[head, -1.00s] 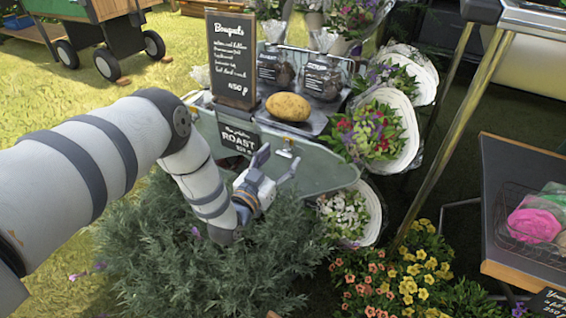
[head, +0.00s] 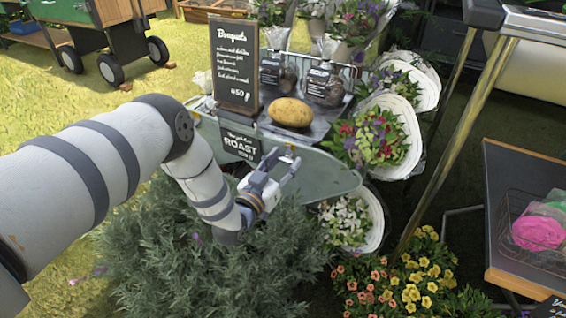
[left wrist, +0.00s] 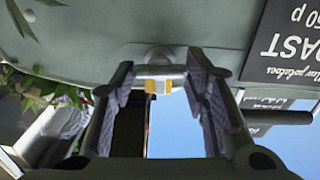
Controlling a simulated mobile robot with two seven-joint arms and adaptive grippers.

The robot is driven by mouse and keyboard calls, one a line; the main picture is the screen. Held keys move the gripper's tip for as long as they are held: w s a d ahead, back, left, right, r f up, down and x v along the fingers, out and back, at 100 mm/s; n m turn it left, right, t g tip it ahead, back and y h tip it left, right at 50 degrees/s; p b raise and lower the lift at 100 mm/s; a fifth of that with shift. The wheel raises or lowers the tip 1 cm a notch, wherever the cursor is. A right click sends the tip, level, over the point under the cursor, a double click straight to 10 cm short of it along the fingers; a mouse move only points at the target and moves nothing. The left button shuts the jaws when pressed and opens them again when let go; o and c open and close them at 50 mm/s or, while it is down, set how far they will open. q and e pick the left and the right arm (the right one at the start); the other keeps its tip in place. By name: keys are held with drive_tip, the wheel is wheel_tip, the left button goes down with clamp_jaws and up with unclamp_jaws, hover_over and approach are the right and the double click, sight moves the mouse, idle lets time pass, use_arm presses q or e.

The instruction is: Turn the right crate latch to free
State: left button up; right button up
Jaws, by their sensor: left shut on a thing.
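The crate (head: 325,175) is a grey-green tub with rounded ends at the middle of the head view. Its front wall also fills the top of the left wrist view (left wrist: 90,40), which is upside down. My left gripper (head: 283,158) is at this wall, below the potato. In the left wrist view, its fingertips (left wrist: 158,73) close around a small latch (left wrist: 158,86) with yellow and pale parts. The gripper is shut on it. The latch is hidden behind the fingers in the head view. My right gripper is not in view.
A potato (head: 289,111), a Bouquets board (head: 235,65) and dark bags stand on the crate top. A ROAST sign (head: 240,146) hangs left of my gripper. Wrapped bouquets (head: 385,140) crowd the right; a grey-green bush (head: 200,265) lies below.

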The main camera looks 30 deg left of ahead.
use_arm(q)
drive_tip(key=n, duration=0.8)
drive_tip(key=shift+a+f+n, duration=0.1)
drive_tip(key=shift+n, duration=0.2)
drive_tip(key=n, duration=0.4)
drive_tip(key=shift+f+n, duration=0.1)
drive_tip(key=shift+n, duration=2.2)
drive_tip(key=shift+b, duration=0.3)
drive_tip(key=o, duration=1.2)
drive_tip(key=shift+c, duration=0.2)
